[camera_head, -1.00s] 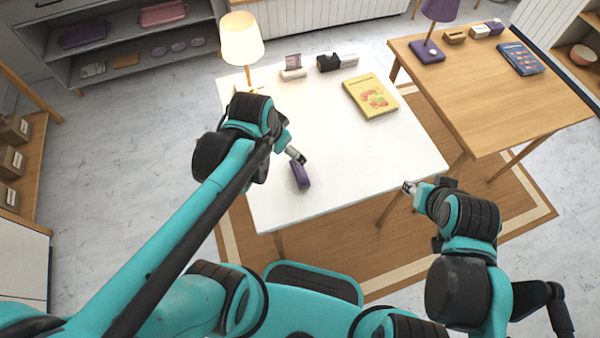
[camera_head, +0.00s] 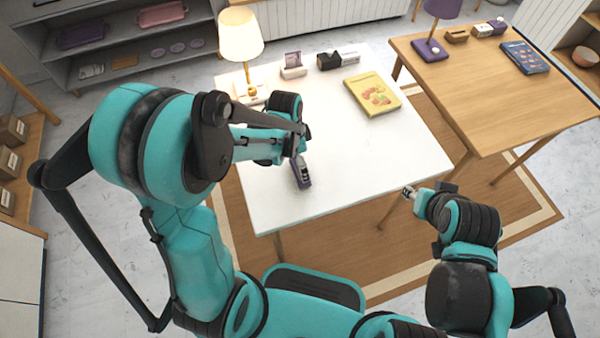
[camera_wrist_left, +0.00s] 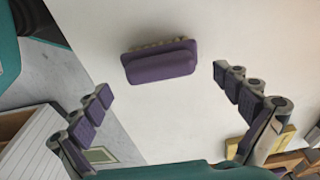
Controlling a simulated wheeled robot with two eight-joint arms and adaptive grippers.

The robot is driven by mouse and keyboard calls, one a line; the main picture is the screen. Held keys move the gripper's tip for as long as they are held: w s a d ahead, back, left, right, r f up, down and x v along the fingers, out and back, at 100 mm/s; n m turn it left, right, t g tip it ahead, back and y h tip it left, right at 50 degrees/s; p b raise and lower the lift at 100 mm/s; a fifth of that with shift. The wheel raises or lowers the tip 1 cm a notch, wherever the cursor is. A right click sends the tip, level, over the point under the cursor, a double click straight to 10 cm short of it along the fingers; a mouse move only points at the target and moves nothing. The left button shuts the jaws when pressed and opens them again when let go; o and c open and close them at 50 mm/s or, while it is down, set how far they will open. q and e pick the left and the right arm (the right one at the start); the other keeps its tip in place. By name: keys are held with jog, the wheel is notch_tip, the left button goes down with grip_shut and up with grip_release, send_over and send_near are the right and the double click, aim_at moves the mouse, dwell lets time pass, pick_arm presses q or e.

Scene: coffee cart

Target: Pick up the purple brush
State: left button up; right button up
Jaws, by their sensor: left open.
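The purple brush (camera_head: 304,182) lies on the white table (camera_head: 345,190), near its front left part. The left wrist view shows its purple back (camera_wrist_left: 160,66) and a thin strip of pale bristles along the upper edge. My left gripper (camera_head: 299,160) is over the brush and partly covers it in the head view. In the left wrist view my left gripper (camera_wrist_left: 163,84) is open and empty, with the brush centred between and slightly beyond its fingertips, touching neither. My right gripper (camera_head: 408,192) is off the table's right front edge, too small to read.
A lit lamp (camera_head: 240,36), a small holder (camera_head: 293,71), a black item (camera_head: 330,61) and a yellow book (camera_head: 372,95) stand or lie towards the table's back. A wooden table (camera_head: 495,90) stands at right. The white table's middle and right front are clear.

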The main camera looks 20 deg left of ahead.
pick_arm(q)
jog(key=f, duration=0.1)
jog(key=f+b, duration=0.1)
jog(key=f, duration=0.1)
jog(key=shift+w+d+f, duration=0.15)
jog(key=shift+d, duration=0.1)
pick_arm(e)
jog(key=shift+f, duration=0.85)
pick_arm(q)
jog(key=c, duration=1.3)
jog(key=shift+r, duration=0.55)
jog(key=r+p, duration=0.2)
jog(key=r, duration=0.2)
jog(key=shift+d+p, duration=0.2)
jog(key=shift+p, duration=0.2)
jog(key=s+d+r+p, duration=0.1)
jog(key=d+r, duration=0.1)
jog(key=d, duration=0.1)
jog(key=s+d+r+p, duration=0.1)
jog(key=d+r, duration=0.1)
jog(key=d, duration=0.2)
jog(key=s+d+r+p, duration=0.1)
jog(key=d+r, duration=0.1)
jog(key=d, duration=0.2)
pick_arm(e)
notch_tip(320, 180, up, 6)
jog(key=shift+r, duration=0.15)
